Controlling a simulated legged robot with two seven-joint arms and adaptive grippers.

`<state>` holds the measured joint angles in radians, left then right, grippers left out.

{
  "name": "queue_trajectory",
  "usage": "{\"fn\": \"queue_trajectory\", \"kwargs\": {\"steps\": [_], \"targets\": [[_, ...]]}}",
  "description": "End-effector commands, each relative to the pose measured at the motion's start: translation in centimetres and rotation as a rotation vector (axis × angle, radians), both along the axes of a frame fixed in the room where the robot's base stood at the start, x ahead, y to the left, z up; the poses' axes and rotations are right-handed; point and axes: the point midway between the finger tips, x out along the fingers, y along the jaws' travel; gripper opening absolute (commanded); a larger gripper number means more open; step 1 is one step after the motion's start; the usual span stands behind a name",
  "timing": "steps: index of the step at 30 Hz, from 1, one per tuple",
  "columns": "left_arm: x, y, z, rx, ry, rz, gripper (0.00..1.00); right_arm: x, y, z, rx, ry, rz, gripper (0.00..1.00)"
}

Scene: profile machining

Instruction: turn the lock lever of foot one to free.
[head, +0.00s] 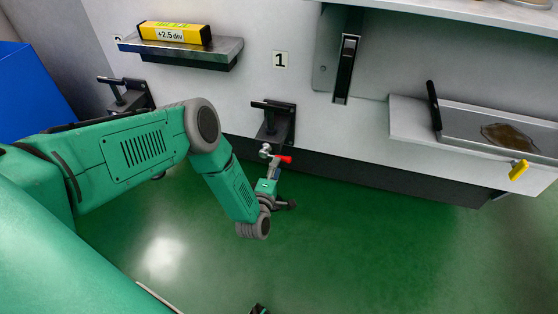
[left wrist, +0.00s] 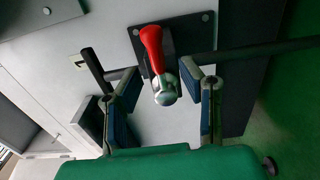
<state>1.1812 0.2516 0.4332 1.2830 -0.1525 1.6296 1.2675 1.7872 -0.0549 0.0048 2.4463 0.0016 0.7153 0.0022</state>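The lock lever of foot one has a red handle (head: 285,159) and a silver hub. It sits below a dark wall bracket (head: 274,124) under the label "1" (head: 280,60). In the left wrist view the red handle (left wrist: 152,45) points up and slightly left from the silver hub (left wrist: 166,89). My left gripper (head: 268,180) reaches up toward the lever from below. In the left wrist view its two fingers (left wrist: 162,84) are apart, one on each side of the hub, with gaps showing. My right gripper is not recognisable in either view.
A second dark bracket (head: 124,96) is at the left, below a shelf (head: 190,52) bearing a yellow-and-black block (head: 174,33). A tray (head: 470,130) with a brown patch and a yellow handle (head: 518,170) are at the right. Green floor (head: 380,250) is open below.

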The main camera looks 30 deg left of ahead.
Motion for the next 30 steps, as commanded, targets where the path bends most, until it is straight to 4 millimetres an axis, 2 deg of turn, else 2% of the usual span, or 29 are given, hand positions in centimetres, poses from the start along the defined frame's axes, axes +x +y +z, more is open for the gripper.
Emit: {"fn": "queue_trajectory", "kwargs": {"steps": [1,6,12,17,30], "targets": [[-1.2,-0.3,-0.1,-0.001,0.005,0.0,0.34,0.0,0.0,0.0,0.0,0.0,0.0,0.4],[-4.6,-1.0,-0.2,0.0,0.006,0.001,0.34,0.0,0.0,0.0,0.0,0.0,0.0,0.4],[-7.1,-1.5,-0.3,0.0,0.006,0.002,0.34,0.0,0.0,0.0,0.0,0.0,0.0,0.4],[-7.6,-1.7,-0.2,-0.001,0.003,0.002,0.34,0.0,0.0,0.0,0.0,0.0,0.0,0.4],[-7.6,-1.7,-0.2,-0.001,0.003,0.002,0.34,0.2,0.0,-0.1,0.0,0.002,0.0,0.4]]}}
